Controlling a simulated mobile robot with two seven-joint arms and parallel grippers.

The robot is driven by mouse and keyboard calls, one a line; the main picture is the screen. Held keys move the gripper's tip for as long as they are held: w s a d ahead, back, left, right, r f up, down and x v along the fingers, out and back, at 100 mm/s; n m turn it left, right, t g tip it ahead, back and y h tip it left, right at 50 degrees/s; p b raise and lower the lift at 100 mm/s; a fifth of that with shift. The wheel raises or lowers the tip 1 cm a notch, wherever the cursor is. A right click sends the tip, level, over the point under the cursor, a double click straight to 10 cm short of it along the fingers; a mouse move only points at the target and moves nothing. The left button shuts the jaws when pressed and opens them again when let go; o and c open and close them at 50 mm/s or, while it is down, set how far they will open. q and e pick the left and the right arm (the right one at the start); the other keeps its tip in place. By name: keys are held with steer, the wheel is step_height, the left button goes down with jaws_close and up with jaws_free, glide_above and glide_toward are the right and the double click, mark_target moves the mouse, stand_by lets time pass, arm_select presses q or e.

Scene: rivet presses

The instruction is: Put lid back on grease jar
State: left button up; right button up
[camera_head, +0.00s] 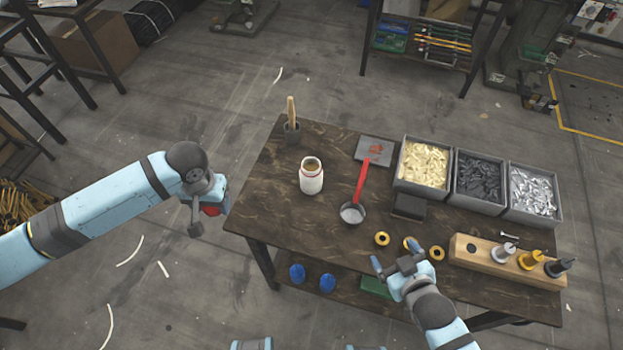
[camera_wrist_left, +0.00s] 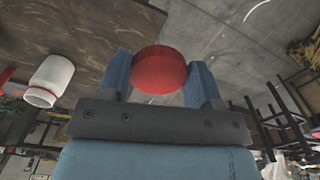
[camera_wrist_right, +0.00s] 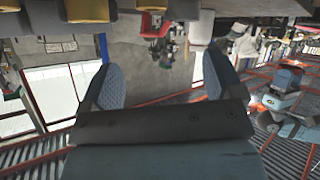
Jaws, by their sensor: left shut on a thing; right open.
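The grease jar (camera_head: 311,178) is white with a red band near its mouth. It stands upright and open on the dark table, and brownish content shows inside. It also shows in the left wrist view (camera_wrist_left: 50,80), to the left of my gripper. My left gripper (camera_head: 212,207) is off the table's left edge, to the left of the jar. In the left wrist view it is shut on the round red lid (camera_wrist_left: 159,70), held between its blue fingers. My right gripper (camera_head: 398,263) is open and empty over the table's front edge, near the yellow rings.
Behind the jar stands a dark cup (camera_head: 292,133) with a wooden-handled tool. Rivet bins (camera_head: 424,189) and a wooden tool block (camera_head: 466,254) fill the right side.

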steer(key=w+a+r+n+t+y+b, duration=0.1)
steer(key=w+a+r+n+y+b, duration=0.2)
steer(key=w+n, duration=0.5)
steer(key=w+a+r+n+t+y+b, duration=0.1)
steer(key=w+a+r+n+y, duration=0.3)
steer(key=n, duration=0.8)
steer(key=n+g+y+b, duration=0.1)
steer(key=n+g+b, duration=0.4)
steer(key=n, duration=1.7)
glide_toward(320, 180)
steer(key=w+g+p, duration=0.1)
steer(key=g+p, duration=0.1)
arm_select(q)
steer(key=w+d+r+m, duration=0.2)
steer(key=w+d+m, duration=0.4)
steer(key=d, duration=0.5)
steer(key=w+d+r+m, duration=0.3)
steer(key=w+d+m, duration=0.4)
steer(key=d, duration=0.4)
steer(key=shift+w, duration=0.45)
arm_select(e)
steer(key=shift+w+a+r, duration=0.1)
steer(key=shift+w+r, duration=0.05)
steer(key=shift+r, duration=0.1)
steer(key=x, duration=1.2)
steer(key=shift+r, duration=0.15)
